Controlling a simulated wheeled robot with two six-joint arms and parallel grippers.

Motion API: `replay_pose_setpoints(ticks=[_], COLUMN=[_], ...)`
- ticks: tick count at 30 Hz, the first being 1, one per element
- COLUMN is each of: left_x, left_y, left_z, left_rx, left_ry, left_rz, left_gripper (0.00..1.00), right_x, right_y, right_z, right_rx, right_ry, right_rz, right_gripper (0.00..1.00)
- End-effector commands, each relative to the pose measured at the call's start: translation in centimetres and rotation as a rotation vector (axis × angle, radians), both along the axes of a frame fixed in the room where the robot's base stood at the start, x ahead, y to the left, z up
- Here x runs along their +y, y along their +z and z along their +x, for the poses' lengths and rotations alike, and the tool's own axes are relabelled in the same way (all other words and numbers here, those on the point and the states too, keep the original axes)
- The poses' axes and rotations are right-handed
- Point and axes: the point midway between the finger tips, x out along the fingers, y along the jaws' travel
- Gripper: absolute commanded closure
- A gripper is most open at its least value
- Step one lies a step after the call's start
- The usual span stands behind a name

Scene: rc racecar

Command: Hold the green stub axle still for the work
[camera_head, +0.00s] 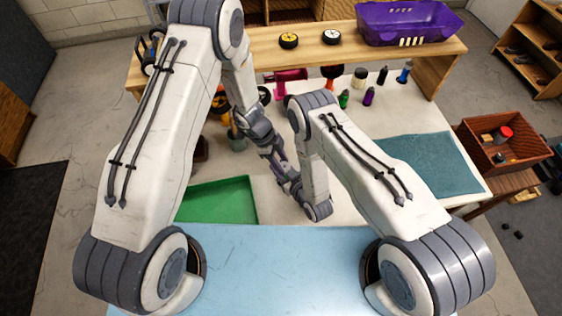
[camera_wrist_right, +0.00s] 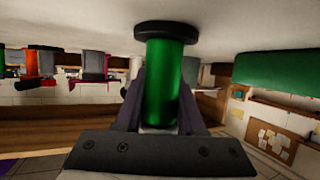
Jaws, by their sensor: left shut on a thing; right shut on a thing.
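The green stub axle (camera_wrist_right: 165,85) is a green cylinder with a wide dark disc at its upper end in the right wrist view. My right gripper (camera_wrist_right: 160,100) is shut on it, with one dark finger on each side. In the head view my right gripper is hidden behind its own arm, and I cannot make out the axle there. My left gripper (camera_head: 290,184) is low over the middle of the bench, close to my right arm's wrist. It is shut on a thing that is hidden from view.
A green tray (camera_head: 218,202) lies left on the white bench and a teal mat (camera_head: 430,164) lies right. Several small bottles stand behind, below a wooden shelf (camera_head: 447,50) with a purple car body (camera_head: 408,20). A red-brown crate (camera_head: 503,140) stands at the right.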

Motion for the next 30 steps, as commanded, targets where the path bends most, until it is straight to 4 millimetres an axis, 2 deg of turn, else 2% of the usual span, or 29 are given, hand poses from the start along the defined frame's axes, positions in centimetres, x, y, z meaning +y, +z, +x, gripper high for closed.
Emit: replay_pose_setpoints(ticks=[15, 30], left_x=[-0.12, -0.09], left_y=[0.09, 0.09], left_z=[-0.41, -0.42], left_rx=[0.001, 0.001], left_ry=[0.339, 0.392], left_rz=[-0.003, -0.002], left_gripper=[1.00, 1.00], right_x=[0.05, 0.05], right_y=[-0.01, -0.04], right_z=[-0.02, -0.02], right_rx=[0.000, 0.001], right_ry=[0.002, 0.002], right_rz=[0.001, 0.000], right_gripper=[1.00, 1.00])
